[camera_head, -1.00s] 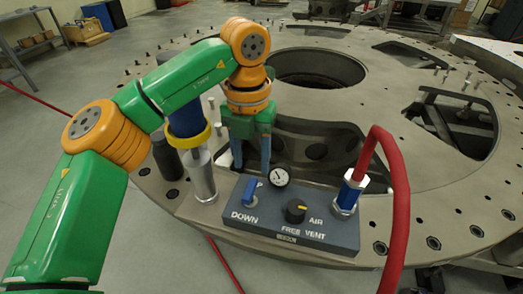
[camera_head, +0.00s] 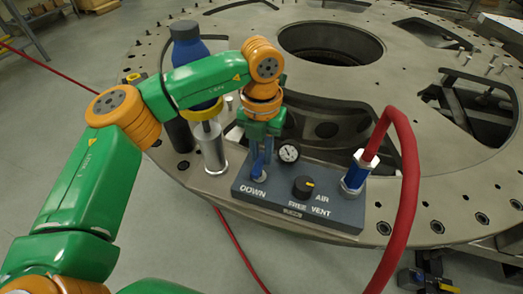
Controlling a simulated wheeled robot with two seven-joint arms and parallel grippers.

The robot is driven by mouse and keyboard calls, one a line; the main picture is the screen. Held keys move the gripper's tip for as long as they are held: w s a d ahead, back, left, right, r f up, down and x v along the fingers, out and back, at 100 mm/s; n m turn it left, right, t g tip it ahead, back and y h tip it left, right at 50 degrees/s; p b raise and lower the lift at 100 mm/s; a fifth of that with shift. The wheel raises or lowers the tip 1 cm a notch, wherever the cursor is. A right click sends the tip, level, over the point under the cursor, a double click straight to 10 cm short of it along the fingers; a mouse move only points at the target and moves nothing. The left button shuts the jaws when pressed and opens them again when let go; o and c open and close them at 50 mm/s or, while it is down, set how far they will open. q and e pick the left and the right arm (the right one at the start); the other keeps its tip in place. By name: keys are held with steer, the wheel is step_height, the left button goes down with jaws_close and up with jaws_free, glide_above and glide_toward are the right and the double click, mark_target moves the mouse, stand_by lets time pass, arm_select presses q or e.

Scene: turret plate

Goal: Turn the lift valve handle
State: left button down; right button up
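The lift valve handle (camera_head: 258,169) is a small blue lever at the left of the dark blue-grey control panel (camera_head: 330,213), above the word DOWN. My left gripper (camera_head: 262,160) points down right over the handle, its blue fingers close together at it. The fingers partly hide the handle, so I cannot tell whether they are open around it or shut on it. My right gripper is not in view.
A round gauge (camera_head: 289,152) stands just behind the handle. A blue fitting (camera_head: 357,172) with a thick red hose (camera_head: 408,180) rises at the panel's right. A metal cylinder (camera_head: 212,150) stands to the left. The large turret plate (camera_head: 400,95) spreads behind.

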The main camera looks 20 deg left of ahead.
arm_select(q)
steer(key=shift+m, duration=0.3)
steer(key=m, duration=0.3)
steer(key=shift+d+m+b, duration=0.3)
steer(key=shift+b, duration=0.1)
steer(key=m, duration=0.4)
steer(key=shift+s+d+m+b, duration=0.25)
steer(key=shift+m+b, duration=0.05)
steer(key=m, duration=0.4)
steer(key=shift+s+d, duration=0.2)
steer(key=shift+s, duration=0.05)
steer(key=shift+s+m+b, duration=0.2)
steer(key=shift+m+b, duration=0.05)
steer(key=shift+m, duration=1)
steer(key=shift+s+m+b, duration=0.15)
steer(key=shift+m+b, duration=0.05)
steer(key=shift+m, duration=1.05)
steer(key=c, duration=0.8)
jaws_free()
steer(key=shift+d, duration=0.15)
steer(key=shift+o, duration=0.2)
